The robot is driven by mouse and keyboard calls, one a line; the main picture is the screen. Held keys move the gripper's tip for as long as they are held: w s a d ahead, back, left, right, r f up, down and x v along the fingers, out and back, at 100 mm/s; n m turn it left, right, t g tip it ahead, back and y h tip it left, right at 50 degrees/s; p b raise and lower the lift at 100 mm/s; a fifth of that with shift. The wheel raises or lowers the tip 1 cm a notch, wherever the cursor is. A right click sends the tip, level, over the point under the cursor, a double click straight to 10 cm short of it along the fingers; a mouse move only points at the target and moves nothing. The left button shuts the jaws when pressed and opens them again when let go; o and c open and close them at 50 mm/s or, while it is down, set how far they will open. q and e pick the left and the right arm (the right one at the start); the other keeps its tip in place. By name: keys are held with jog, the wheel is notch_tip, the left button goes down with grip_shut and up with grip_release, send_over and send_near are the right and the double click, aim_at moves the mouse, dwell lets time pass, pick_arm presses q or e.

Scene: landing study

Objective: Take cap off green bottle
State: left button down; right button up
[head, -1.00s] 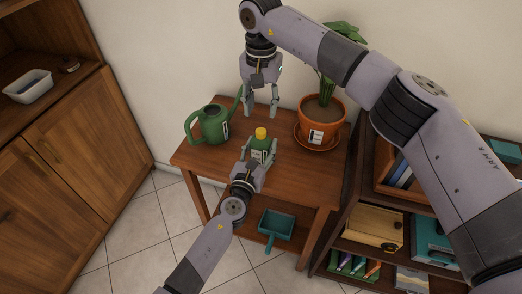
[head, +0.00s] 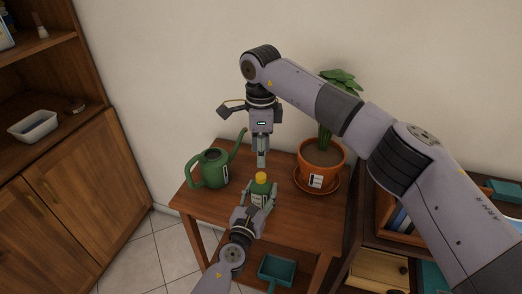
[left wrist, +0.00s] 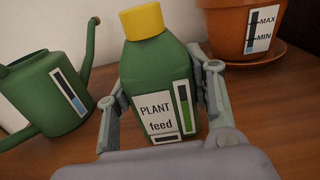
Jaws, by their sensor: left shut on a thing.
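The green bottle (head: 259,189) stands on the small wooden table (head: 310,225), with its yellow cap (head: 261,177) on top. In the left wrist view, the bottle (left wrist: 157,85) carries a "PLANT feed" label and the yellow cap (left wrist: 142,21) sits on its neck. My left gripper (head: 261,194) is shut on the bottle's body, one finger on each side. My right gripper (head: 261,160) points down, just above and behind the cap in the head view. Its fingers show nearly edge-on, so their gap is hidden. No contact with the cap shows.
A green watering can (head: 210,169) stands left of the bottle. A potted plant in an orange pot (head: 318,170) on a saucer stands to the right. A teal scoop-like tray (head: 275,271) lies on the lower shelf. A wall closes the back.

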aim_at(261, 175)
jog(key=m, duration=0.6)
jog(key=shift+m, duration=0.4)
jog(key=m, duration=0.8)
jog(key=shift+m, duration=0.3)
jog(key=m, duration=1.5)
jog(key=shift+f, duration=4.05)
jog(key=shift+c, duration=0.6)
